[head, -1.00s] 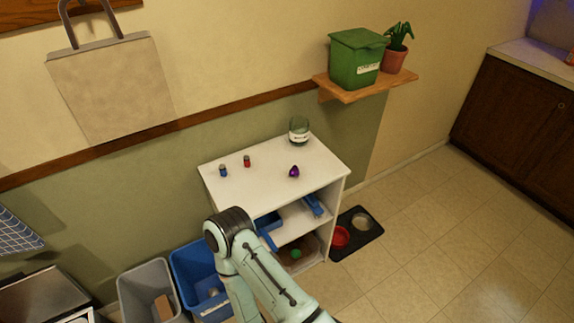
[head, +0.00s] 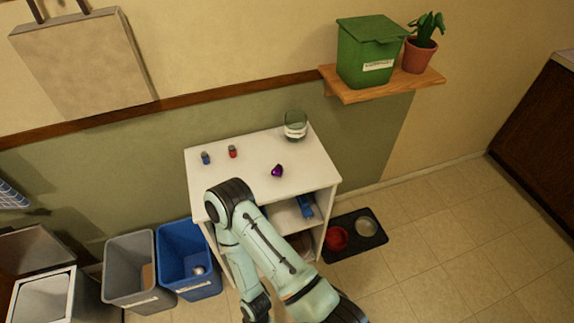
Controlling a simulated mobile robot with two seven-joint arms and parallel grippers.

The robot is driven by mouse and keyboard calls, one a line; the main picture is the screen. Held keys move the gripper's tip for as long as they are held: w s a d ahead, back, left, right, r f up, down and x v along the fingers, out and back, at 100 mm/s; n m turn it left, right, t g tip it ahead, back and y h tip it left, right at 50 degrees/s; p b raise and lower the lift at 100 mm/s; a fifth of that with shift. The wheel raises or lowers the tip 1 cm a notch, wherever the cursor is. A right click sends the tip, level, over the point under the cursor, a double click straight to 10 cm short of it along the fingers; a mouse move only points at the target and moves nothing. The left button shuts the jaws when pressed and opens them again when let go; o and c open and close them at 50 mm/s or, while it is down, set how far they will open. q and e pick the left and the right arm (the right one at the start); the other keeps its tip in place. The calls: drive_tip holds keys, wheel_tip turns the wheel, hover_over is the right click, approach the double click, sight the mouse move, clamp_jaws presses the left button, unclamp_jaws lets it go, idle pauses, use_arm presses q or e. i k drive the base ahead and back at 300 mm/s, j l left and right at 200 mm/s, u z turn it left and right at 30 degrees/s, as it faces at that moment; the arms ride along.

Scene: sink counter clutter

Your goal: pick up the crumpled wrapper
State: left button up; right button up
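A small shiny purple crumpled piece (head: 277,171), which looks like the wrapper, lies on the white top of a low shelf unit (head: 235,150), right of its middle. One of my arms shows in front of the unit, its elbow hiding the top's front left part. The arm's far end runs out of the bottom of the head view. Neither of my grippers shows.
On the same top stand a blue can (head: 205,158), a red can (head: 232,152) and a glass jar (head: 295,125). Grey (head: 130,270) and blue (head: 188,260) bins stand left. A black mat (head: 375,228) with two bowls lies right. A wall shelf (head: 390,85) holds a green bin and plant.

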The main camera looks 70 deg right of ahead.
sight(278, 170)
drive_tip(key=k+l, duration=0.3)
drive_tip(key=l, duration=0.15)
drive_tip(key=k+l+u, duration=0.1)
drive_tip(key=k+l, duration=0.2)
drive_tip(key=l, duration=0.2)
